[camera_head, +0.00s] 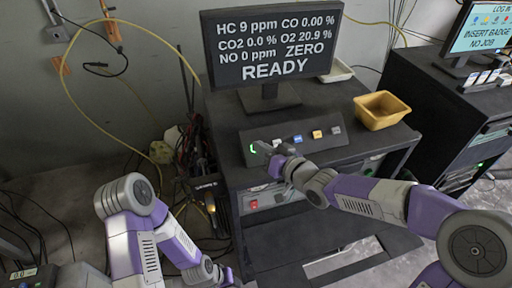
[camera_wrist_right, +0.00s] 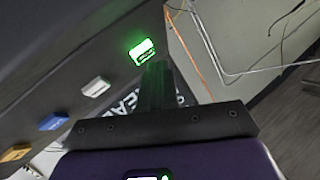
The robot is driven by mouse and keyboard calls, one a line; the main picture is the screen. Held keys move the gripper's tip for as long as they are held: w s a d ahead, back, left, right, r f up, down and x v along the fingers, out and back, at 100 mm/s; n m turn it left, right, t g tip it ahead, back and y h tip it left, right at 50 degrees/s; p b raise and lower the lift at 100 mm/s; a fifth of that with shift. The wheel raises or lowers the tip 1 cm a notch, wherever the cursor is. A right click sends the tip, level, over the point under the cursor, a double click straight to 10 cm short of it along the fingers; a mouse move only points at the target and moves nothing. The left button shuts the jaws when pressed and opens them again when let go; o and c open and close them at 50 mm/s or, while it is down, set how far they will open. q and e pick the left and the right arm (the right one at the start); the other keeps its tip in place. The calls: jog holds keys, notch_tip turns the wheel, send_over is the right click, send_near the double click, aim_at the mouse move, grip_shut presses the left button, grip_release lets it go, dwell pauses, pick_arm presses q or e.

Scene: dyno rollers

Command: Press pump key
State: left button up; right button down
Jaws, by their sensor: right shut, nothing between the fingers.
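A dark sloped key panel (camera_head: 305,144) stands on the bench with several keys in a row. The leftmost key (camera_head: 252,148) glows green, and it also glows in the right wrist view (camera_wrist_right: 142,50). Beside it are a white key (camera_wrist_right: 96,87), a blue key (camera_wrist_right: 53,121) and an orange key (camera_wrist_right: 15,153). The key labels are too small to read. My right gripper (camera_head: 265,147) is shut and empty, its tips at the green key; I cannot tell whether they touch it. My left gripper (camera_head: 228,276) is low in front of the bench, its fingers unclear.
A monitor (camera_head: 270,45) behind the panel reads READY, with gas values and ZERO. A yellow bin (camera_head: 381,110) stands right of the panel, a white tray (camera_head: 337,71) behind it. A second cabinet (camera_head: 440,105) with a screen (camera_head: 480,28) is at right. Cables hang at left.

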jog(key=shift+f, duration=0.1)
dwell(0.3)
jog(key=shift+w+a+f+b, duration=0.1)
jog(key=shift+w+f+b, duration=0.15)
jog(key=shift+w+b, duration=0.05)
dwell(0.4)
jog(key=shift+s+r+p, duration=0.35)
jog(key=s+d+r+p, duration=0.1)
jog(key=s+r+p, duration=0.2)
jog(key=r+p, duration=0.1)
jog(key=shift+s+d+r+p, duration=0.2)
jog(key=shift+s+r+p, duration=0.1)
jog(key=shift+s+p, duration=0.05)
dwell(0.4)
jog(key=shift+r, duration=0.1)
